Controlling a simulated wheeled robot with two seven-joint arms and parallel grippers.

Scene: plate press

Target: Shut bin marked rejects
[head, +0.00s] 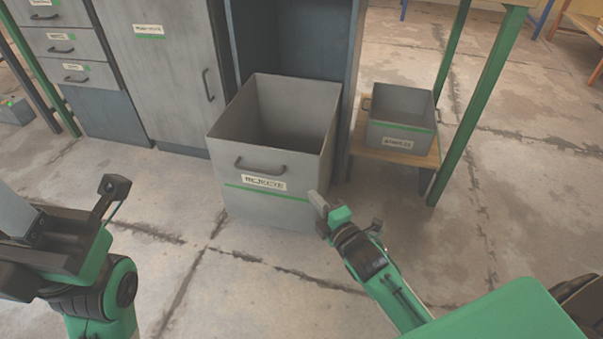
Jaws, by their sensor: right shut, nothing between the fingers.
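The bin marked rejects (302,147) is a grey box with a dark handle, a label and a green stripe on its front. It is pulled out from its cabinet bay, and its open top shows an empty-looking inside. My right gripper (317,203) is shut with nothing in it, close to the lower right of the bin's front; I cannot tell if it touches. My left arm shows at the lower left, with a dark wrist part (115,186) raised; its fingers cannot be made out clearly.
A grey cabinet door (170,70) and small labelled drawers (62,42) stand left of the bin. A smaller grey box (400,120) sits on a wooden shelf (432,158) between green posts at the right. The concrete floor before the bin is clear.

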